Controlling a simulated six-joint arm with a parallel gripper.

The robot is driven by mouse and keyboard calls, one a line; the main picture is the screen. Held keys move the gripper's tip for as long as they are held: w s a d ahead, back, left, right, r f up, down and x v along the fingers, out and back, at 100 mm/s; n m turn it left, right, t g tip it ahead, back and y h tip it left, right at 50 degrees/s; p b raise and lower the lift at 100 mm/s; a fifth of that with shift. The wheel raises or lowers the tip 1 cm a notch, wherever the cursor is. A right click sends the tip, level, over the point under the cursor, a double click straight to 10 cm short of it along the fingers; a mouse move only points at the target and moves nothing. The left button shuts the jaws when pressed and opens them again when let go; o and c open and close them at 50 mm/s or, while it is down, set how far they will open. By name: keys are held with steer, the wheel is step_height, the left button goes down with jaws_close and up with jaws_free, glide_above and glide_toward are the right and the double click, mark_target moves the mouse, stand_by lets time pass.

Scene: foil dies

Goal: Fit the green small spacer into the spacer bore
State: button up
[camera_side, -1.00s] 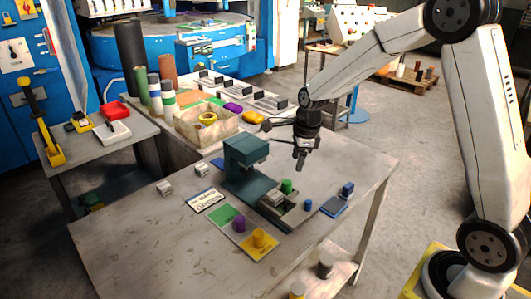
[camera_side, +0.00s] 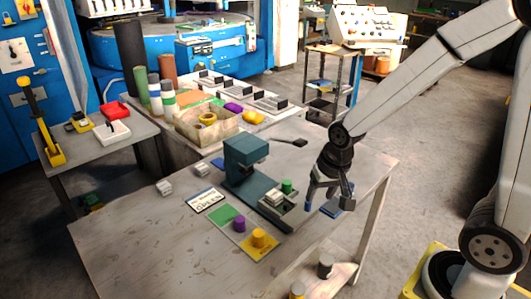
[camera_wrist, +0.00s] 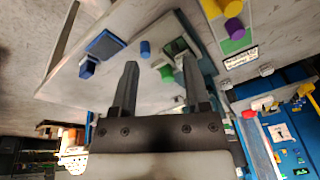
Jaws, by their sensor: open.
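The green small spacer (camera_side: 287,185) is a short green cylinder at the right end of the dark teal press's base (camera_side: 270,215), beside a pale grey block. In the wrist view the green spacer (camera_wrist: 167,72) shows between my finger lines, nearer the right finger. I cannot make out the spacer bore or whether the spacer is seated in anything. My gripper (camera_side: 330,204) is open and empty, pointing down to the right of the press, apart from the green spacer. Its fingers also show in the wrist view (camera_wrist: 160,65).
A small blue cylinder (camera_wrist: 145,48) stands near the green one. A blue block (camera_wrist: 87,67) sits by a blue pad (camera_wrist: 105,45). Purple (camera_side: 239,223) and yellow (camera_side: 259,238) cylinders stand on coloured pads. The teal press (camera_side: 245,160) rises left of the spacer. The front-left table is clear.

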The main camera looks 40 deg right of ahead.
steer(key=s+n, duration=0.1)
steer(key=n, duration=0.1)
steer(key=s+n, duration=0.1)
steer(key=n, duration=0.1)
steer(key=s+a+n, duration=0.1)
steer(key=s, duration=0.1)
steer(key=shift+a+f+n, duration=0.1)
steer(key=shift+f+n, duration=0.25)
steer(key=shift+n, duration=0.05)
